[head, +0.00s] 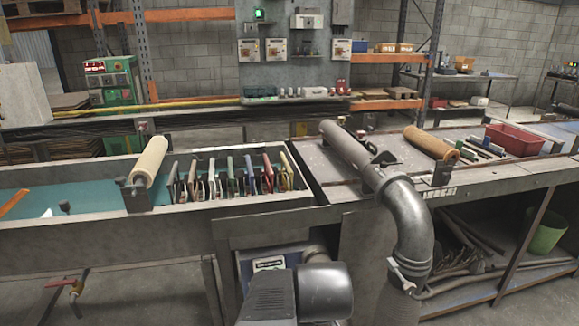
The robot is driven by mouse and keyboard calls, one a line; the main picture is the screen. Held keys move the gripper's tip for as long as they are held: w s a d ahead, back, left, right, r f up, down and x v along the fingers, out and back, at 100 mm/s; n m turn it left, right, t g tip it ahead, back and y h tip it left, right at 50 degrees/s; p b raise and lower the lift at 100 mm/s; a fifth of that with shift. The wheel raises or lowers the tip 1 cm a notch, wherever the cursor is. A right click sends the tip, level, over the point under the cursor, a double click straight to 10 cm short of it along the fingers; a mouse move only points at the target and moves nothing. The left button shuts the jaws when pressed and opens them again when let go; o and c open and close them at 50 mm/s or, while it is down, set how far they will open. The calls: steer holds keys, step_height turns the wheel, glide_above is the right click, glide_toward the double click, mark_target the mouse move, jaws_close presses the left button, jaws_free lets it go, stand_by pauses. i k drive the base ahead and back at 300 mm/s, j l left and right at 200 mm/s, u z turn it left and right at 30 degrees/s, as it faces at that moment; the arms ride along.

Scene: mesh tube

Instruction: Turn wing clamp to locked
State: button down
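A grey tube (345,146) lies across the right bench and joins a large elbow pipe (410,222) that bends down over the bench's front edge. A dark, wing-shaped piece (383,159) sits at the tube near the elbow. A small light-coloured lever (402,274) stands at a collar low on the elbow pipe. I cannot tell which of these two is the wing clamp, or whether it is locked. Grey and black parts of my arm show at the bottom centre, left of the elbow pipe. No gripper fingers are visible.
A trough (220,212) on the left holds a cream roll (149,160) and a row of several coloured frames. A brown roll (431,143) and a red bin (514,139) sit on the right bench. A shelf below holds loose tubes and a green bucket (546,230).

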mark_target(390, 158)
steer(key=z, duration=0.95)
